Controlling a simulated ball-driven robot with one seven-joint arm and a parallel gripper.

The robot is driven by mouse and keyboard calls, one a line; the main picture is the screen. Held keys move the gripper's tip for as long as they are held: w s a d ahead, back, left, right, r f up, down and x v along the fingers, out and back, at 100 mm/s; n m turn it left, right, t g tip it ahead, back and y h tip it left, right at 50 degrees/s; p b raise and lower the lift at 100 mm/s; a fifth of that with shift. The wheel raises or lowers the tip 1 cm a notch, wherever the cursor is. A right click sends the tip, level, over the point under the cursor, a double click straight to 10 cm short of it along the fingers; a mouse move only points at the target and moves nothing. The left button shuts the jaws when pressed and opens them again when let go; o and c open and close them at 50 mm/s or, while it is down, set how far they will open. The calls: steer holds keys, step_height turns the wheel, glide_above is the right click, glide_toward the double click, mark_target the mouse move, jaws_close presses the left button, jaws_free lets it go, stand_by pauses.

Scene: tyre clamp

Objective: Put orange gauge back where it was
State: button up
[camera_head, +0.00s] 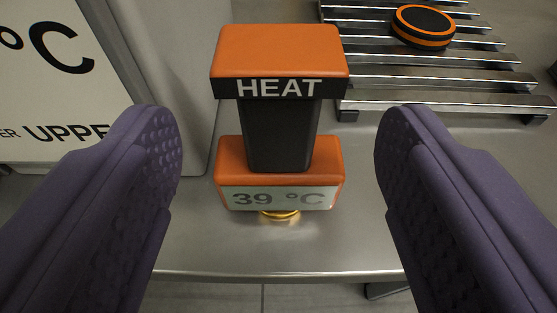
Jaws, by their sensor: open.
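The orange gauge (278,62) stands upright in the middle of the camera view. Its orange top carries the word HEAT, its neck is dark, and its orange lower block has a display reading 39 °C. A small gold-coloured round piece shows under the lower block, near the front edge of the grey metal table. My gripper (270,150) is open, with one purple textured finger on each side of the gauge. Both fingers are apart from it, with visible gaps left and right.
A rack of metal bars (430,62) lies at the back right, with a black and orange disc (423,26) on it. A large white sign (60,80) with °C lettering stands at the left beside a grey panel. The table's front edge (280,274) runs below the gauge.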

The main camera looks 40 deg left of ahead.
steer(key=p+v, duration=0.2)
steer(key=v, duration=0.7)
steer(key=w+d+r+n+h, duration=0.1)
steer(key=w+d+r+h, duration=0.5)
steer(key=w+r, duration=0.6)
steer(key=w+d+r+m+t+h, duration=0.15)
steer(key=w+r, duration=0.25)
steer(key=r, duration=0.4)
steer(key=w+d+r+m+t+h, duration=0.15)
steer(key=w+r, duration=0.25)
steer(key=r, duration=0.4)
steer(key=s+a+r+m+h, duration=0.1)
steer(key=a+r, duration=0.2)
steer(key=r, duration=0.7)
steer(key=s+a+r+m+h, duration=0.1)
steer(key=a+r+m+h, duration=0.1)
steer(key=r, duration=0.8)
steer(key=s+a+r+m+y, duration=0.1)
steer(key=s+a+r, duration=0.4)
steer(key=s+r, duration=0.3)
steer(key=s+a+r+m+y, duration=0.1)
steer(key=s+a+r+y, duration=0.1)
steer(key=s+a+r, duration=0.4)
step_height(320, 180, up, 6)
steer(key=shift+s+f+t+b, duration=0.15)
steer(key=shift+s+t+b, duration=0.15)
steer(key=shift+s, duration=0.75)
